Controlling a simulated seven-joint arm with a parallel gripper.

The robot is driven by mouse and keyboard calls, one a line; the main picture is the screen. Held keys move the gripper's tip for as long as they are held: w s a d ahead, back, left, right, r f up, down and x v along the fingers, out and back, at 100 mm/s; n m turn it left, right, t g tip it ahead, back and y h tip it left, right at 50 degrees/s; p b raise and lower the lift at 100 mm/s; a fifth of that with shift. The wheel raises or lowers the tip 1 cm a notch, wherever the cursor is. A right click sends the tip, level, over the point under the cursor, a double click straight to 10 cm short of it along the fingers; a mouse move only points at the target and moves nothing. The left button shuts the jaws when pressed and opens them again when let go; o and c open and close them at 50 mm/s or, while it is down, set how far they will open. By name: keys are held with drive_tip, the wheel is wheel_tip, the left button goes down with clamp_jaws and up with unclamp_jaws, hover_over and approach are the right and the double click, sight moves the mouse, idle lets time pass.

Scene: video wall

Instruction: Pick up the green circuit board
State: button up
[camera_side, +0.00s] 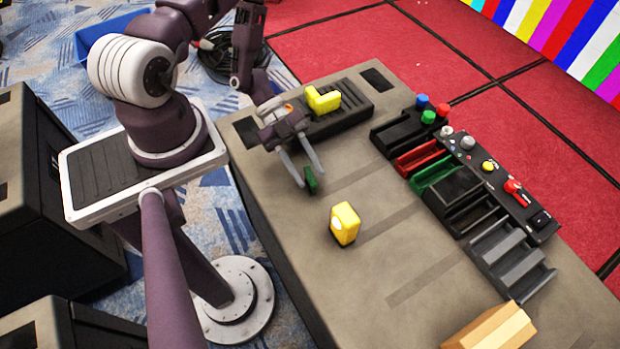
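Whether either finger touches the board is too small to tell.
A yellow block (344,223) stands to the lower right. A yellow L-shaped piece (322,100) sits on a dark ribbed holder (340,118) behind. Coloured trays (433,172) and a control panel (500,185) line the right. A tan block (492,330) lies in front.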

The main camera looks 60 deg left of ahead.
clamp_jaws()
